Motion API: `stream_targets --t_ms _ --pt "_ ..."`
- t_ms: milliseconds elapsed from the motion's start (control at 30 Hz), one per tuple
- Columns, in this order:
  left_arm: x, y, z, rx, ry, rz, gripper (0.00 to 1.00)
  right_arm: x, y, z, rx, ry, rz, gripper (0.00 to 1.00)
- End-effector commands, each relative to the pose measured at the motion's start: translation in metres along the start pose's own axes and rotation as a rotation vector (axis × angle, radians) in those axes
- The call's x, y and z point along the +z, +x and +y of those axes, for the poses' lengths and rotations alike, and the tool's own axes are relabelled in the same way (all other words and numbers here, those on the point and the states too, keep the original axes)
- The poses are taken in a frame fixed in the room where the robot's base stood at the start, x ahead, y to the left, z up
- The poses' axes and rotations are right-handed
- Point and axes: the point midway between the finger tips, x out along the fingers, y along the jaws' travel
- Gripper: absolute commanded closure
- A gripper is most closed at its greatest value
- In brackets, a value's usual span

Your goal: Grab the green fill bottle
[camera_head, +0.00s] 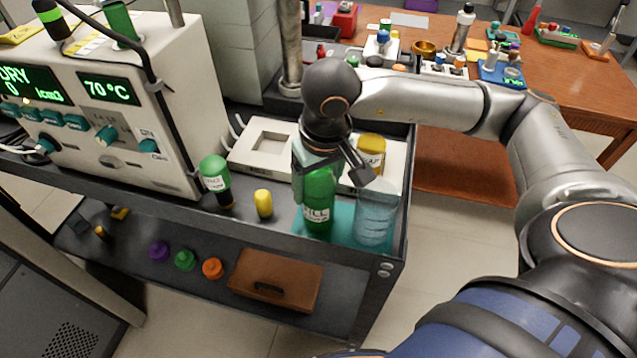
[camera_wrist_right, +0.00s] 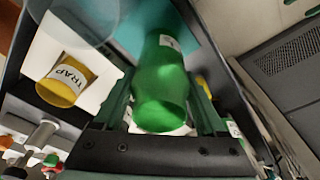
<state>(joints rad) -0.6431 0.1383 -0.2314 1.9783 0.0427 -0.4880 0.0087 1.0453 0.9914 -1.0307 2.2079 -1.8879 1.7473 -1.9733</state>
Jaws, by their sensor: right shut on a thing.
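The green fill bottle (camera_head: 318,200) stands upright on a teal mat (camera_head: 344,226) near the right end of the cart's top shelf. Its white label reads "FILL". My right gripper (camera_head: 322,172) is around the upper part of the bottle, shut on it from above. In the right wrist view the green bottle (camera_wrist_right: 162,85) sits between the two fingers of my right gripper (camera_wrist_right: 172,100). My left gripper is not in view.
A clear beaker (camera_head: 376,212) stands close right of the bottle, with a yellow trap bottle (camera_head: 371,152) behind. A yellow vial (camera_head: 263,204) and a green-capped bottle (camera_head: 216,180) stand to the left. A control box (camera_head: 110,100) fills the cart's left.

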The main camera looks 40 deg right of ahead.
Motion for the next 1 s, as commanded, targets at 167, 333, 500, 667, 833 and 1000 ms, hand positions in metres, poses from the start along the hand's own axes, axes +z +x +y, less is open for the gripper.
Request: stream_targets --t_ms 167,333,500,667,833,1000 --pt "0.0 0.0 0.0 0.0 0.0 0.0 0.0 0.0 0.0 0.0 0.0 0.0 0.0 0.66" --pt "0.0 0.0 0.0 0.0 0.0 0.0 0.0 0.0 0.0 0.0 -0.001 0.0 0.0 0.85" --pt "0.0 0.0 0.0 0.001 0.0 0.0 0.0 0.0 0.0 0.0 -0.001 0.0 0.0 1.0" --pt "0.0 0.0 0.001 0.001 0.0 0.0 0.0 -0.001 -0.001 0.0 -0.001 0.0 0.002 1.0" --pt "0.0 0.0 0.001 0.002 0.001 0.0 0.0 -0.001 -0.004 -0.001 -0.002 0.0 0.003 1.0" --pt "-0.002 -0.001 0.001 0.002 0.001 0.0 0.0 -0.004 -0.019 -0.001 -0.002 0.001 0.006 1.0"
